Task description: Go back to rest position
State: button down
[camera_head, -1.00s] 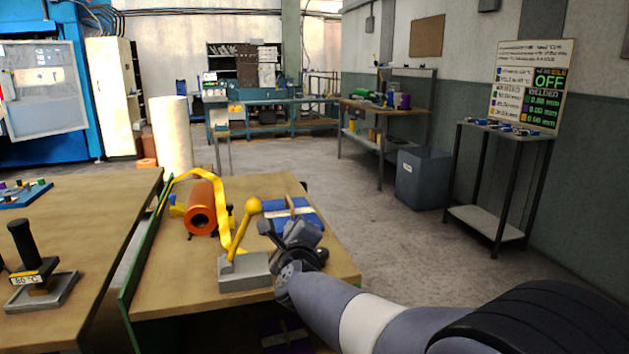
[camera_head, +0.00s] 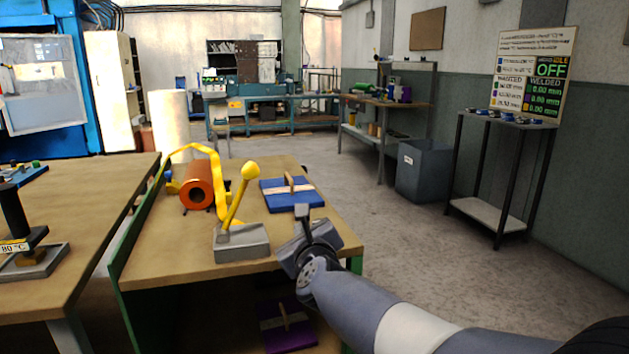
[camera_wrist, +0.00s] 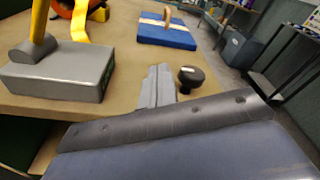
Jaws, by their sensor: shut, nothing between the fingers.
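My gripper (camera_head: 302,211) is at the front right edge of the wooden bench (camera_head: 180,257), to the right of the grey block with a yellow ball-topped lever (camera_head: 238,241). Its fingers are together with nothing between them. In the wrist view the closed fingers (camera_wrist: 158,85) point over the bench top toward a blue block with a wooden handle (camera_wrist: 166,35). That blue block also lies on the bench in the head view (camera_head: 284,200), behind my gripper and apart from it.
An orange cylinder (camera_head: 194,190) with a yellow strip (camera_head: 221,180) stands at the bench's left. A purple block (camera_head: 290,338) lies below the bench top. A second table with a black-handled press (camera_head: 15,215) is at left. A grey bin (camera_head: 424,174) and open floor (camera_head: 395,235) lie to the right.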

jog(key=v, duration=0.6)
jog(key=shift+p, duration=0.45)
jog(key=shift+s+n, duration=0.25)
jog(key=shift+n, duration=0.05)
